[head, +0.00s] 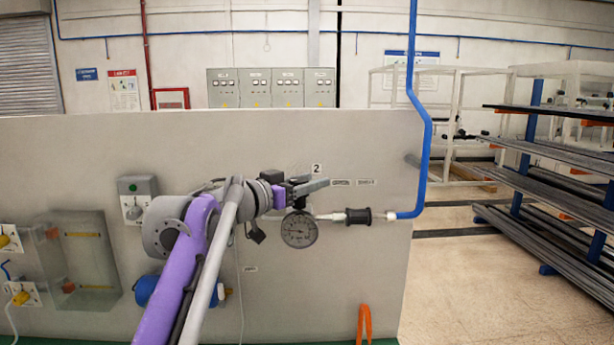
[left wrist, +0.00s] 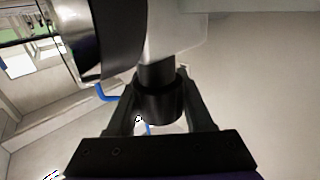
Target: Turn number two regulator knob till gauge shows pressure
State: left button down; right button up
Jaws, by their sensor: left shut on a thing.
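The number 2 label (head: 316,168) is on the grey panel, just above the regulator. My left gripper (head: 297,187) reaches across the panel and covers most of the regulator and its knob in the head view. In the left wrist view, the black round knob (left wrist: 160,104) sits between the two fingers of my left gripper (left wrist: 162,92), which is shut on it. The grey regulator body (left wrist: 178,32) is beyond the knob. The round gauge (head: 299,229) hangs just below the gripper; its needle is too small to read. My right gripper is out of view.
A black fitting (head: 358,216) joins the line to a blue pipe (head: 428,150) on the right. A rack (head: 535,130) stands right.

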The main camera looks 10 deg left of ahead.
pick_arm(q)
jog(key=m+g+h+p, duration=0.2)
jog(key=g, duration=0.1)
jog(key=s+m+g+h+p, duration=0.1)
jog(key=m+g+h+p, duration=0.1)
jog(key=m+g+h, duration=0.1)
jog(key=d+m+g+h+p, duration=0.1)
jog(key=m+g+h+p, duration=0.1)
jog(key=g, duration=0.1)
jog(key=shift+s+d+r+m+p, duration=0.1)
jog(key=shift+s+r+m+p, duration=0.1)
jog(key=shift+r+m+p, duration=0.15)
jog(key=shift+s+d+f+m+g+h+p, duration=0.15)
jog(key=shift+m+g+h+p, duration=0.25)
jog(key=shift+g, duration=0.35)
jog(key=shift+s+a+m+g+h+p, duration=0.1)
jog(key=shift+s+m+g+h+p, duration=0.2)
jog(key=shift+m+g, duration=0.35)
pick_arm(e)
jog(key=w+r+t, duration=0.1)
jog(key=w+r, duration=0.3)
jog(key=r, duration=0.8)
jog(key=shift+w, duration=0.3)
pick_arm(q)
jog(key=shift+w+g, duration=0.1)
jog(key=shift+g, duration=0.2)
jog(key=shift+c, duration=1.4)
grip_release()
jog(key=shift+d+f, duration=0.1)
